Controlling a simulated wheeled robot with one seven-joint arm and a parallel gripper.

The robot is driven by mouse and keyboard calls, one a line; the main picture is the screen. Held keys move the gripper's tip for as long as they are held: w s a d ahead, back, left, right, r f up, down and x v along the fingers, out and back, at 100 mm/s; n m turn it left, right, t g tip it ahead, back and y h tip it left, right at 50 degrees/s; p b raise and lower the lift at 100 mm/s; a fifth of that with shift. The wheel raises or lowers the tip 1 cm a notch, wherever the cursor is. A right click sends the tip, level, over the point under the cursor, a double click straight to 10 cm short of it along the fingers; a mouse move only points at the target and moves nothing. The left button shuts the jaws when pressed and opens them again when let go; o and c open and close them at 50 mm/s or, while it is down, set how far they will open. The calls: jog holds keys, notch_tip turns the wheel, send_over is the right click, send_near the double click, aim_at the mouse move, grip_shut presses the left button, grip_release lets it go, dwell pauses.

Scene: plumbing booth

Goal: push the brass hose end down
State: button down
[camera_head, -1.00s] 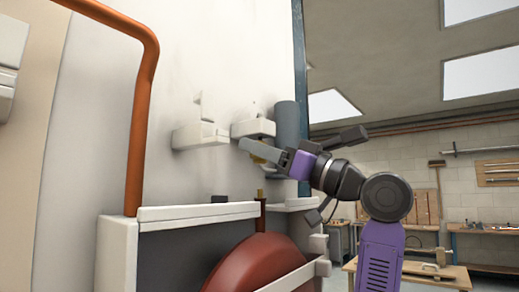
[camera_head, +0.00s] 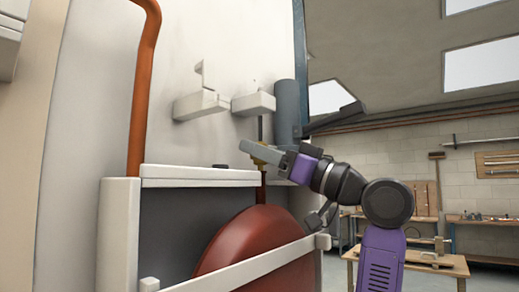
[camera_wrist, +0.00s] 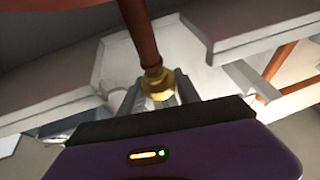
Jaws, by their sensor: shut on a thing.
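The brass hose end (camera_head: 260,160) shows as a small yellow piece at my gripper (camera_head: 254,152) in the head view, partly hidden by a finger. In the wrist view the brass hose end (camera_wrist: 158,84) is a round collar between the two grey fingers (camera_wrist: 157,98), and my gripper is shut on it. A reddish-brown hose (camera_wrist: 140,32) runs from the collar. In the head view a short length of this hose (camera_head: 262,188) shows below the gripper, leading toward a large red reel (camera_head: 258,245). The inner finger faces are hidden.
A white block (camera_head: 253,103) is on the wall above my gripper, with another bracket (camera_head: 201,104) left of it. A white-edged cabinet (camera_head: 200,177) stands below left, crossed by a white bar (camera_head: 240,268). A copper pipe (camera_head: 139,95) rises at left. A grey cylinder (camera_head: 288,115) stands behind the gripper.

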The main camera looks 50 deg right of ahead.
jog(key=shift+f, duration=0.25)
jog(key=c, duration=0.9)
grip_release()
jog(key=b+v, duration=0.1)
jog(key=v, duration=0.7)
jog(key=shift+r, duration=0.1)
